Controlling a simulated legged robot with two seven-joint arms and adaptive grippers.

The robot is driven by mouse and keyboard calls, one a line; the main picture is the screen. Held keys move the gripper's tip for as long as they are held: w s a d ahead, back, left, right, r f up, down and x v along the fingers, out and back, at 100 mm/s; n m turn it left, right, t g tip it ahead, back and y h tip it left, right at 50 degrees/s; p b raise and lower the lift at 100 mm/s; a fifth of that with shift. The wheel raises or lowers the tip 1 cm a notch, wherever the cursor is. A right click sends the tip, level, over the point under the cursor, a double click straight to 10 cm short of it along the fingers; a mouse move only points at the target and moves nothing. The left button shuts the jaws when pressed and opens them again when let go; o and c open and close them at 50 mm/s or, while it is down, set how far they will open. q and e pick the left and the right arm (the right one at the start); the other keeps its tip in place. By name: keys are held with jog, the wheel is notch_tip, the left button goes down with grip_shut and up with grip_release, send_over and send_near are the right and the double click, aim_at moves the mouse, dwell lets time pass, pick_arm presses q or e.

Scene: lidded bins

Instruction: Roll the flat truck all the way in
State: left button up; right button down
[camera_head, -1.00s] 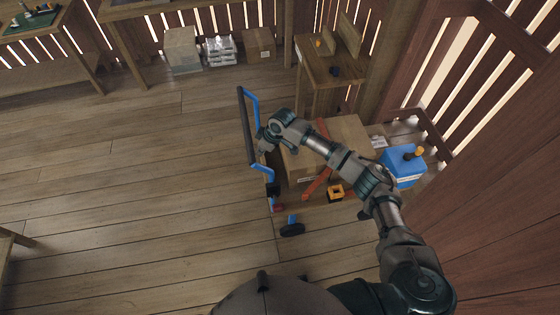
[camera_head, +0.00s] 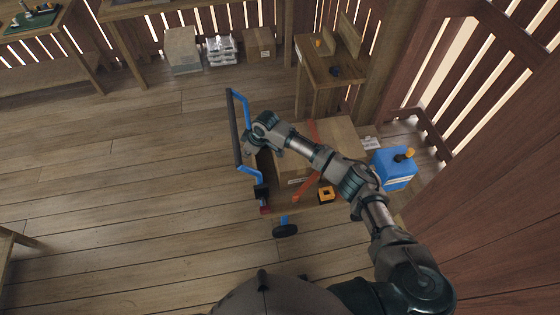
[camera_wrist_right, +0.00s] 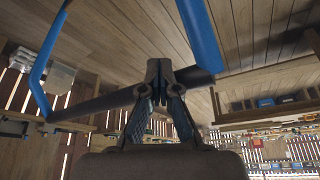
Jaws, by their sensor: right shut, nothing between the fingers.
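The flat truck (camera_head: 303,208) stands at the right, with blue uprights (camera_head: 243,106) and a dark push bar (camera_head: 234,130) at its left end. It carries a cardboard box (camera_head: 342,137) with an orange strap, a blue container (camera_head: 394,172) and a small yellow-black item (camera_head: 326,195). My right gripper (camera_head: 246,146) is at the push bar. In the right wrist view the gripper (camera_wrist_right: 160,70) is shut with nothing between its fingers, and the bar (camera_wrist_right: 100,106) crosses behind it; contact is unclear. My arm hides part of the load. My left gripper is out of view.
A slatted wall (camera_head: 475,85) and a wooden panel lie right of the truck. A small wooden table (camera_head: 333,68) stands behind it. Boxes (camera_head: 181,50) sit at the back wall. The plank floor (camera_head: 130,160) to the left is open.

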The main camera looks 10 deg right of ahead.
jog(key=a+b, duration=0.1)
jog(key=a, duration=0.9)
dwell(1.1)
jog(key=shift+d+r+p, duration=0.2)
jog(key=shift+d+p, duration=0.45)
jog(key=shift+p, duration=0.05)
